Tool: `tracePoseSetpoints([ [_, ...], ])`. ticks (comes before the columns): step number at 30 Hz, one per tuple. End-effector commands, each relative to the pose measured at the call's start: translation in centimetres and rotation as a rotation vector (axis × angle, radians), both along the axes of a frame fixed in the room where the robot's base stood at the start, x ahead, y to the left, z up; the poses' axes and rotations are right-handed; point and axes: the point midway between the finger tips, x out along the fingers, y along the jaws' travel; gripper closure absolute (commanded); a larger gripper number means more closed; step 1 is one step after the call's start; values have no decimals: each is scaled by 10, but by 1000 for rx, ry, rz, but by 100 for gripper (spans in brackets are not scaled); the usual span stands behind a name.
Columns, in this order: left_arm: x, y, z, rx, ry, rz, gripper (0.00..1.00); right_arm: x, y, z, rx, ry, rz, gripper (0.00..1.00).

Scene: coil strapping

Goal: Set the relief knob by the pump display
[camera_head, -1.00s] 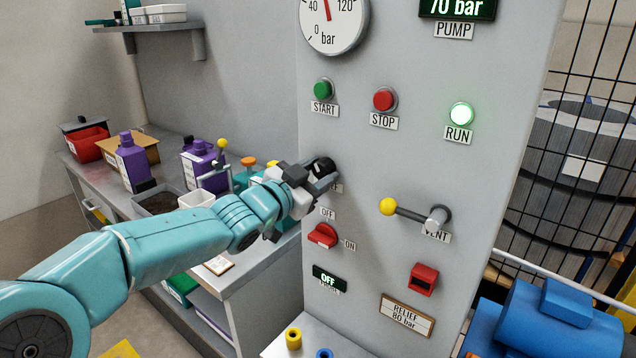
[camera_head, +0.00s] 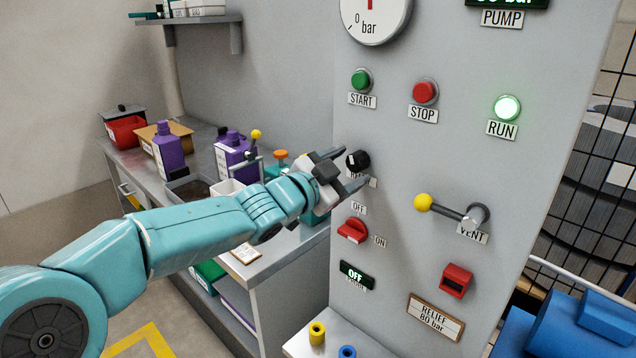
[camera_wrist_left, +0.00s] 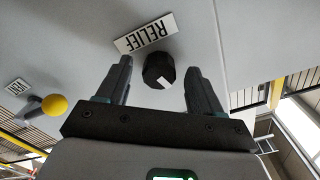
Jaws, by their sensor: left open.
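The relief knob (camera_head: 357,161) is a black round knob with a white mark on the grey panel, below the START button. It also shows in the left wrist view (camera_wrist_left: 159,70), beside its RELIEF label (camera_wrist_left: 146,33). My left gripper (camera_head: 352,168) is open, its two fingers on either side of the knob and apart from it. It also shows in the left wrist view (camera_wrist_left: 156,75). The pump display (camera_head: 492,3) is cut off by the top edge; its green digits appear to read 80 bar. A plate (camera_head: 435,316) reads RELIEF 80 bar. My right gripper is not in view.
The yellow-tipped vent lever (camera_head: 450,208) sticks out right of the knob. A red OFF/ON switch (camera_head: 352,230) sits below it. The green START (camera_head: 361,80), red STOP (camera_head: 425,92) and lit RUN (camera_head: 507,107) buttons are above. A bench (camera_head: 270,258) with bottles and bins stands left.

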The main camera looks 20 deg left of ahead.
Motion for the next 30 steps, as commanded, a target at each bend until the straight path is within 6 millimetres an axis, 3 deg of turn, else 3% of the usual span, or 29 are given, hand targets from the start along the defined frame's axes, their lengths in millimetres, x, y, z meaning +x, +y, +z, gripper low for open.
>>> tracePoseSetpoints([
  [9, -78, 30, 1, 1, -1, 5, 34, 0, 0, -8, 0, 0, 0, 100],
  [15, -119, 43, 1, 2, -2, 3, 34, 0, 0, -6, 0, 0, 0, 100],
  [21, -137, 50, 0, 0, 0, 2, 34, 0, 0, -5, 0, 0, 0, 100],
  [30, -140, 50, 0, 0, 1, 1, 34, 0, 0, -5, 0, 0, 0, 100],
])
